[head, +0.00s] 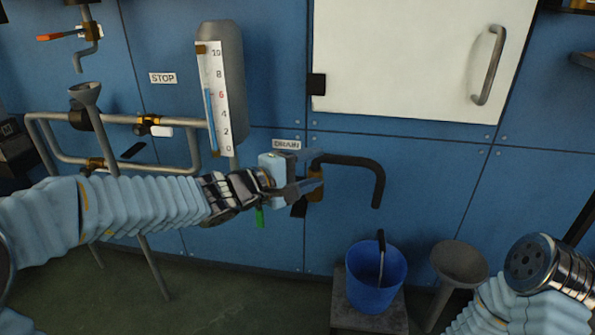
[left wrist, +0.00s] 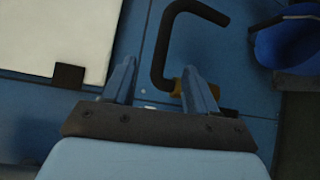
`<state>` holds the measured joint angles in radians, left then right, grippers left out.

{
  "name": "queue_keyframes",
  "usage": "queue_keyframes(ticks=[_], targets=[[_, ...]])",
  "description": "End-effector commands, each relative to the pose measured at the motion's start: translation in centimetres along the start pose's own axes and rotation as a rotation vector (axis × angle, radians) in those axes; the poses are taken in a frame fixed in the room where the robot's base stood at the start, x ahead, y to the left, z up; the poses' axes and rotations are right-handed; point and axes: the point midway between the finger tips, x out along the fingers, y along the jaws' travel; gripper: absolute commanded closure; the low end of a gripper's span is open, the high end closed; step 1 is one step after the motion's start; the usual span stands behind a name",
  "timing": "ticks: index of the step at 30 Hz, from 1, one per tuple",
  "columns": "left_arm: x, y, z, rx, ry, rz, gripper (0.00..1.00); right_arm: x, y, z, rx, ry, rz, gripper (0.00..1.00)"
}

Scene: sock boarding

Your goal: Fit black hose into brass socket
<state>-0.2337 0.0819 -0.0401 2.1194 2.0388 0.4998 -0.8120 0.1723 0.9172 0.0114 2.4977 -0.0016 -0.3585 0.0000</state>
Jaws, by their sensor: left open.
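The black hose (head: 378,178) is bent like a hook, its top running level and its free end hanging down at the right. It also shows in the left wrist view (left wrist: 158,50), where its near end lies close to the brass socket (left wrist: 182,94). The brass socket (head: 316,186) is on the blue wall below the DRAIN label. I cannot tell whether the hose sits inside it. My left gripper (head: 319,171) is open at the socket and the hose's near end. One finger partly covers the brass in the left wrist view. My right gripper is out of view.
A blue bucket (head: 375,283) stands on a block (head: 345,318) below the hose. A grey funnel (head: 460,262) is to its right. A gauge cylinder (head: 228,85) and pipes (head: 55,117) are at the left. A white door (head: 415,65) is above.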

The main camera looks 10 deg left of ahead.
Motion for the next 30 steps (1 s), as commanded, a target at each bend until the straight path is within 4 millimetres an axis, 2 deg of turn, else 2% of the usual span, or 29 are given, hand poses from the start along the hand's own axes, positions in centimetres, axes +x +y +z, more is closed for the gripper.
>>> queue_keyframes(ticks=[3, 7, 20, 23, 25, 26, 29, 30], targets=[[-2.2, 0.1, 0.0, -0.001, 0.002, 0.002, 0.42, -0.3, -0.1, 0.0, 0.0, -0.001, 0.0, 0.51], [-3.4, 0.1, 0.0, 0.0, 0.0, 0.0, 0.42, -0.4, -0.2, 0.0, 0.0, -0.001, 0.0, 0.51], [-3.6, -0.4, 0.0, 0.0, -0.001, -0.011, 0.42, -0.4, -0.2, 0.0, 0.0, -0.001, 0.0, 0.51], [-3.1, -3.1, -0.3, 0.008, -0.003, -0.087, 0.42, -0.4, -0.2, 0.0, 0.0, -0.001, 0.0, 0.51], [-2.6, -7.0, -0.7, 0.021, -0.007, -0.196, 0.42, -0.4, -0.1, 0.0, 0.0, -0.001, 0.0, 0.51], [-2.4, -9.2, -0.9, 0.028, -0.01, -0.255, 0.42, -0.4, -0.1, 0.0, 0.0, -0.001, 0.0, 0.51], [-2.8, -17.6, -1.7, 0.071, -0.023, -0.488, 0.42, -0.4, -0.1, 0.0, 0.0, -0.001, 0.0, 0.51], [-3.3, -21.2, -2.0, 0.094, -0.03, -0.585, 0.42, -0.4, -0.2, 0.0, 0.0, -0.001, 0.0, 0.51]])
